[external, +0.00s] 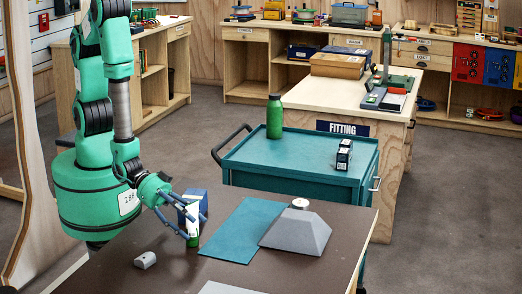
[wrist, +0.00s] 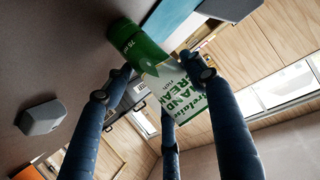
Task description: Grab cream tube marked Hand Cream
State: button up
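A white tube with a green cap (external: 193,224) stands upright, cap down, on the dark table near its left side. In the wrist view the tube (wrist: 178,88) shows green lettering reading "Hand Cream". My gripper (external: 193,232) is low at the tube, with its blue-grey fingers around it. A third finger is partly behind the tube. I cannot tell whether the fingers press on it.
A blue box (external: 197,199) stands just behind the tube. A teal mat (external: 238,230) lies to the right, then a grey wedge-shaped block (external: 297,233). A small grey object (external: 145,260) lies at the front left. A teal cart (external: 290,155) with a green bottle (external: 274,117) stands behind the table.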

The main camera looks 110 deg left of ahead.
aim_at(188, 209)
dwell(0.4)
jog(key=shift+r+p, duration=0.3)
jog(key=shift+r, duration=0.45)
notch_tip(188, 209, up, 2)
jog(key=shift+r+p, duration=0.1)
jog(key=shift+p, duration=0.3)
jog(key=s+a, duration=0.2)
jog(key=s, duration=0.3)
jog(key=s+a+r+p, duration=0.1)
jog(key=s+a, duration=0.1)
jog(key=s, duration=0.2)
jog(key=s+a+p, duration=0.1)
jog(key=s+a, duration=0.1)
jog(key=s, duration=0.3)
jog(key=shift+s+a+r, duration=0.15)
jog(key=shift+s+a, duration=0.05)
jog(key=shift+s, duration=0.15)
